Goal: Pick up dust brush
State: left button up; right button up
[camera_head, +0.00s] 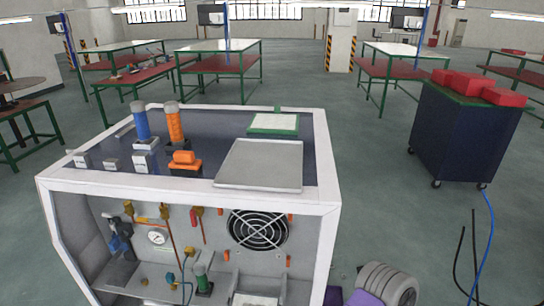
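I cannot make out a dust brush for certain. A white-framed gas generator (327,197) stands in front of me with a dark recessed top. Small grey blocks (146,160) stand to the left. Neither of my grippers shows in this view.
A grey flat panel (262,164) and a green-edged plate (273,123) lie on the generator's top right. A dark blue wheeled cabinet (455,135) with red boxes (461,84) stands at right. Cables (486,240) hang at lower right. Green-legged tables (215,64) stand behind.

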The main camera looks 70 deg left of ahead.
aim_at(184, 162)
jog(key=z, duration=0.75)
jog(key=k, duration=1.8)
jog(key=u, duration=1.75)
